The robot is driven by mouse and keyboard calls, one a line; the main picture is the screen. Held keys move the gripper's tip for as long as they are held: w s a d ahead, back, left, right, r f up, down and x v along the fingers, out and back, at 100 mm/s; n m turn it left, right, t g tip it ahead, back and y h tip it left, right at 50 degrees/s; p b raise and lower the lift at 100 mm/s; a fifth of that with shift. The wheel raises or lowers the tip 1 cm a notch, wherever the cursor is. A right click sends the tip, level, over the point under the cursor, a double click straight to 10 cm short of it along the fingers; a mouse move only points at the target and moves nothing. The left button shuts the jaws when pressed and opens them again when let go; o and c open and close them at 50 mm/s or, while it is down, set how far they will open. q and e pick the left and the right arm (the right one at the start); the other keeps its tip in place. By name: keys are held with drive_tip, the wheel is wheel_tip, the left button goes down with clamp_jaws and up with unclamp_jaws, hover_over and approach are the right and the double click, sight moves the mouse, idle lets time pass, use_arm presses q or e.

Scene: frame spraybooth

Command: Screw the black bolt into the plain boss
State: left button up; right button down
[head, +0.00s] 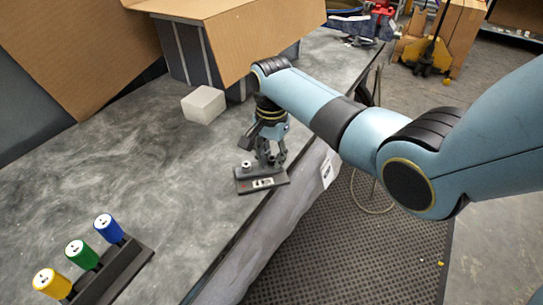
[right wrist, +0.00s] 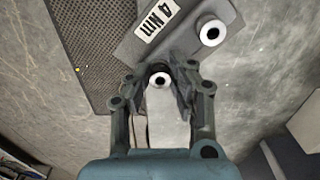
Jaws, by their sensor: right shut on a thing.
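A dark plate (head: 250,187) with a white "4 NM" label (right wrist: 158,25) lies near the front edge of the bench. One pale boss (head: 246,165) with a dark hole stands clear of my fingers; it also shows in the right wrist view (right wrist: 212,32). My right gripper (head: 269,158) points down over the plate's other end. In the right wrist view its fingers (right wrist: 160,78) close around a round pale part with a dark centre. The black bolt is not clearly distinct between the fingertips. I cannot tell how deep it sits. My left gripper is not in view.
A rack (head: 125,272) holds yellow (head: 52,284), green (head: 82,254) and blue (head: 109,228) drivers at the lower left. A pale block (head: 204,104) lies behind the plate, near a cardboard box (head: 255,38). The bench between rack and plate is clear.

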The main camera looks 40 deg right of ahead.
drive_tip(key=shift+r+m+p, duration=0.2)
drive_tip(key=shift+m+p, duration=0.55)
drive_tip(key=shift+m, duration=0.25)
drive_tip(key=shift+m+p, duration=0.4)
drive_tip(key=shift+m, duration=0.6)
drive_tip(key=shift+f+m, duration=0.25)
drive_tip(key=shift+m, duration=0.05)
drive_tip(key=shift+r+m+p, duration=0.2)
drive_tip(key=shift+m+p, duration=0.55)
drive_tip(key=shift+m, duration=0.15)
drive_tip(key=shift+m+p, duration=0.3)
drive_tip(key=shift+m, duration=0.4)
drive_tip(key=shift+f+m, duration=0.2)
drive_tip(key=shift+m, duration=0.5)
